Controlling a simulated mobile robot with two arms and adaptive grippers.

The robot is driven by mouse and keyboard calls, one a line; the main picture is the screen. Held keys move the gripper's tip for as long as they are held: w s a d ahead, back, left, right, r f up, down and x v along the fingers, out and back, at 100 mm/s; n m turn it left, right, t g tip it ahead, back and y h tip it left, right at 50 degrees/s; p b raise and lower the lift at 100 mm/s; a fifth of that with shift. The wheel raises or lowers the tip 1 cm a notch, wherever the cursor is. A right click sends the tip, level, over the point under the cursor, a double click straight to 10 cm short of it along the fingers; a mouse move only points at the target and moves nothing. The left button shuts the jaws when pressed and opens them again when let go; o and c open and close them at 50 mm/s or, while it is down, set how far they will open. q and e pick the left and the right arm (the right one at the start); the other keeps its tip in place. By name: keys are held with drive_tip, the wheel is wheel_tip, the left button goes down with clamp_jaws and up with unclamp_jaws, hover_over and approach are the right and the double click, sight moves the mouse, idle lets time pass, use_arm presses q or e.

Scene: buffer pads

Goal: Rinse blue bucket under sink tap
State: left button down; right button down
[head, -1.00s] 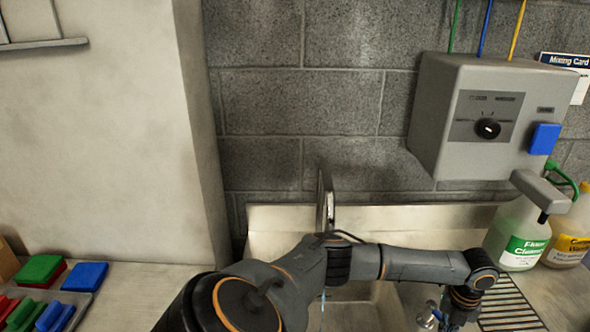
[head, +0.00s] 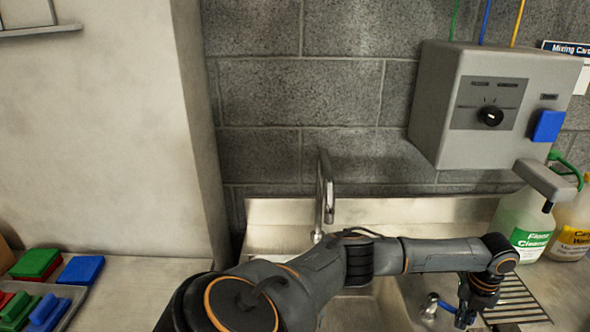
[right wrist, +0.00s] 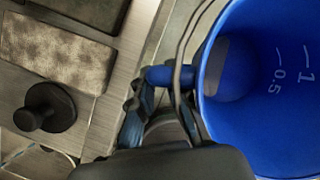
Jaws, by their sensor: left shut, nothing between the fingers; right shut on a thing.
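The blue bucket (right wrist: 275,85) fills the right side of the right wrist view, with its inside and the marks 0.5 and 1 showing. My right gripper (right wrist: 160,105) is shut on it near a blue grip at its side; the exact contact is partly hidden. The bucket is not visible in the head view. The sink tap (head: 325,190) stands upright at the back of the sink (head: 385,300).
My left arm crosses over the sink and hides much of it. A ribbed drainboard (head: 520,300) lies right of the sink. A green-labelled bottle (head: 522,225) and a yellow-labelled one (head: 570,235) stand behind, under a grey dispenser (head: 440,110). Coloured pads (head: 80,270) lie at left.

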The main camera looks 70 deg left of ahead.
use_arm(q)
drive_tip(key=shift+w+a+b, duration=0.15)
drive_tip(key=shift+w+b, duration=0.1)
drive_tip(key=shift+b, duration=0.25)
drive_tip(key=shift+w+b, duration=0.35)
drive_tip(key=shift+b, duration=0.05)
drive_tip(key=shift+w+a, duration=0.1)
drive_tip(key=shift+w, duration=0.15)
drive_tip(key=shift+r, duration=0.2)
drive_tip(key=s+r+p, duration=0.1)
drive_tip(key=p, duration=0.1)
drive_tip(key=r+p, duration=0.2)
drive_tip(key=p, duration=0.1)
drive_tip(key=s+r+p, duration=0.1)
drive_tip(key=r+p, duration=0.1)
drive_tip(key=shift+s+d+p, duration=0.25)
drive_tip(key=shift+s+p, duration=0.05)
drive_tip(key=shift+s, duration=0.05)
drive_tip(key=shift+w+f, duration=0.15)
drive_tip(key=shift+f, duration=0.05)
